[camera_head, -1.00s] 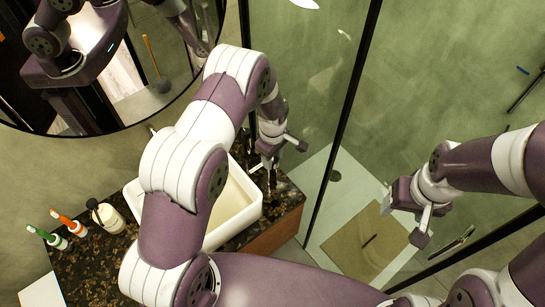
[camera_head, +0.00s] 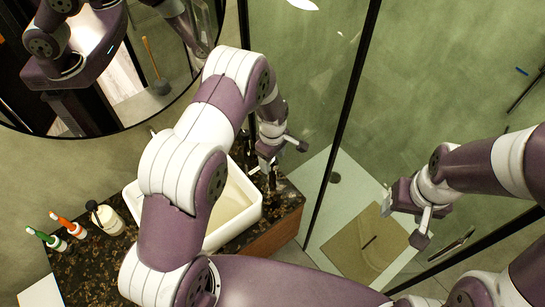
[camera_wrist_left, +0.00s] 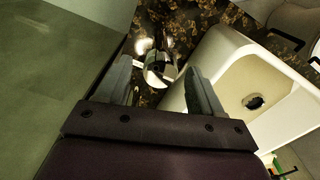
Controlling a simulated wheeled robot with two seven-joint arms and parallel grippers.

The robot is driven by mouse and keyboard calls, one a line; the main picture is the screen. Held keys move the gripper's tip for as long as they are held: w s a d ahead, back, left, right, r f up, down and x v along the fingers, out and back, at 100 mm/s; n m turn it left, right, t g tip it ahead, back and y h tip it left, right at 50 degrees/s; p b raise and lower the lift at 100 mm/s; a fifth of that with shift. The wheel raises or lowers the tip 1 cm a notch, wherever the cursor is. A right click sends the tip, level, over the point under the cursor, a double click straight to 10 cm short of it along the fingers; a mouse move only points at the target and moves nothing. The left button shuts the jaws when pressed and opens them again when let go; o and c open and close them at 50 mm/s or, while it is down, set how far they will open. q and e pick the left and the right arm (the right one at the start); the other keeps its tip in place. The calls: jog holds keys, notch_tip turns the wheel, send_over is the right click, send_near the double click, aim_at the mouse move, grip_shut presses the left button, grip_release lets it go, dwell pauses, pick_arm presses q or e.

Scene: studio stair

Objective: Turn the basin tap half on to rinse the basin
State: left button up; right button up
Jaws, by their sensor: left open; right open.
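The white rectangular basin (camera_head: 238,205) sits on a dark speckled counter, partly hidden behind my left arm. In the left wrist view the basin (camera_wrist_left: 222,50) and its dark drain hole are on the right. The metal tap (camera_wrist_left: 158,68) stands beside the basin and shows between the fingers of my left gripper (camera_wrist_left: 160,90). The left gripper is open, and no contact with the tap can be seen. In the head view, the left gripper (camera_head: 266,166) is at the basin's right end. My right gripper (camera_head: 408,210) is open and empty, in front of the shower area.
A dark-framed glass panel (camera_head: 340,120) rises right of the counter. A round mirror (camera_head: 150,60) hangs behind. A beige mat (camera_head: 365,243) lies on the right.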

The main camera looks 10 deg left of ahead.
aim_at(273, 161)
pick_arm(q)
jog(key=shift+r, duration=0.4)
notch_tip(273, 161, up, 12)
jog(key=b, duration=0.2)
jog(key=shift+b, duration=0.3)
jog(key=shift+f, duration=0.1)
jog(key=s+a+r+m, duration=0.2)
jog(key=s+m, duration=0.4)
jog(key=s, duration=0.3)
jog(key=s+a+r+m+t, duration=0.1)
jog(key=s+a+r+m, duration=0.1)
jog(key=s+m, duration=0.5)
jog(key=s, duration=0.2)
jog(key=shift+s+a+r+m, duration=0.3)
jog(key=shift+s+a+r, duration=0.05)
jog(key=shift+a, duration=0.05)
jog(key=shift+s, duration=0.15)
